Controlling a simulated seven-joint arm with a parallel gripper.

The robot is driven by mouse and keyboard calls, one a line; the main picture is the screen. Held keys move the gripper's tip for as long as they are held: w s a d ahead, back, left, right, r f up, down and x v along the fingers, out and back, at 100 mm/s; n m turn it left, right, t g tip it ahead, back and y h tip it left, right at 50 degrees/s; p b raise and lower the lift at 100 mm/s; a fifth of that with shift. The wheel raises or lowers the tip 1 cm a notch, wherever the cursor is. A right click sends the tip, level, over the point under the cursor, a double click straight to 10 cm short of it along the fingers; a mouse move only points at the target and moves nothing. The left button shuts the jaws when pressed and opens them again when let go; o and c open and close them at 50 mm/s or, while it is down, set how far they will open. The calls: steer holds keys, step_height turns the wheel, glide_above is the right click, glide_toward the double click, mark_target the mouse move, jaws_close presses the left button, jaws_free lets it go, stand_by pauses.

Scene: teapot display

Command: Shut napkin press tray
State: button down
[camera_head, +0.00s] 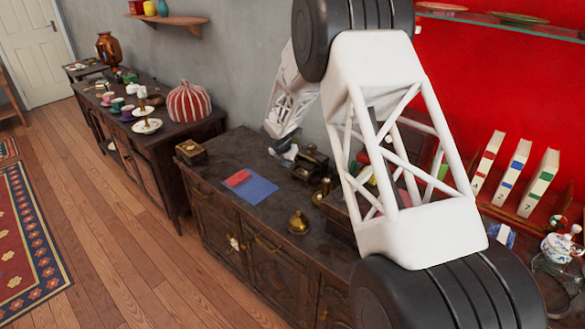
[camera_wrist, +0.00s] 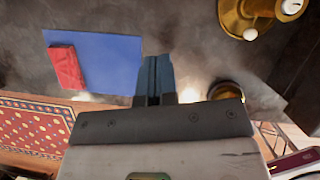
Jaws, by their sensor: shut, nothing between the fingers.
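My gripper (camera_head: 284,153) is shut and empty, low over the dark cabinet top near the wall. In the wrist view its two fingers (camera_wrist: 154,78) are together and point over the grey-black surface. A dark object with metal parts (camera_head: 312,163) stands just right of my gripper in the head view. It may be the napkin press, but its tray cannot be made out, nor how far it is open. In the wrist view no press is clearly seen. My arm hides part of the cabinet top.
A blue sheet (camera_head: 258,188) with a red folded piece (camera_head: 238,178) lies in front of my gripper. A brass bell (camera_head: 298,222) stands near the front edge. A small wooden box (camera_head: 191,152) is at the left end. Numbered books (camera_head: 516,172) stand at right.

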mark_target(300, 170)
steer(key=x, duration=1)
steer(key=shift+w+d+r, duration=0.1)
steer(key=shift+w+d, duration=0.15)
steer(key=shift+w, duration=0.2)
steer(key=shift+w+d, duration=0.25)
steer(key=shift+w, duration=0.25)
steer(key=shift+w+d, duration=0.45)
steer(key=shift+w, duration=0.35)
steer(key=shift+w+d, duration=0.75)
steer(key=shift+w, duration=0.15)
